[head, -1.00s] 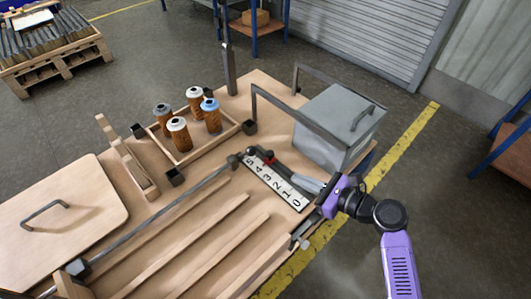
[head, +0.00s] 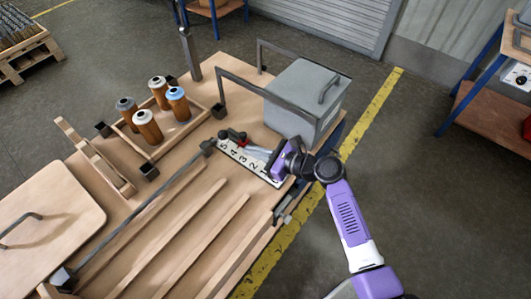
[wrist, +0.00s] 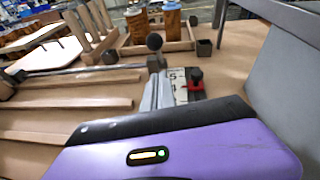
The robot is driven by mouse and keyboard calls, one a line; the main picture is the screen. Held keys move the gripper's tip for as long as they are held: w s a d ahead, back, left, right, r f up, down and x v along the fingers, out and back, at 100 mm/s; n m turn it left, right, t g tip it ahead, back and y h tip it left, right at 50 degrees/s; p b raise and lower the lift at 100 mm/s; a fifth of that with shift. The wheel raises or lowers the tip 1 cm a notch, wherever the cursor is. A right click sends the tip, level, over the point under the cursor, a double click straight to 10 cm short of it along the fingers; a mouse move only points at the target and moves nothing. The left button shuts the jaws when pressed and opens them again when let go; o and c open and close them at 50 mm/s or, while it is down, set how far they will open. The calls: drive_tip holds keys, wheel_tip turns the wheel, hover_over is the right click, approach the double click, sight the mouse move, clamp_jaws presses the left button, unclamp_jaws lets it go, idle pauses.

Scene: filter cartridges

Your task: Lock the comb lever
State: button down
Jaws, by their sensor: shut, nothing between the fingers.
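The comb lever looks like a long grey rod (head: 140,205) running diagonally across the bench to a dark joint by the number plate (head: 232,152). In the wrist view a black ball knob (wrist: 154,42) stands at the rod's end. Whether the fingertips touch anything cannot be told. The gripper's purple body hides the plate's near end.
A grey lidded box (head: 303,100) with a bar frame (head: 240,88) stands just right of the plate. A wooden tray (head: 185,137) holds several filter cartridges behind. Wooden rails (head: 190,240) lie in front. A handled board (head: 45,215) lies left.

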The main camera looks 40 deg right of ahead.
drive_tip(key=shift+w+a+r+p, duration=0.2)
drive_tip(key=shift+w+a, duration=0.2)
drive_tip(key=shift+w, duration=0.4)
drive_tip(key=shift+w+a+r+p, duration=0.25)
drive_tip(key=shift+w+a, duration=0.15)
drive_tip(key=shift+w, duration=0.4)
drive_tip(key=shift+w+a+r+p, duration=0.2)
drive_tip(key=shift+w+a, duration=0.2)
drive_tip(key=shift+w, duration=0.4)
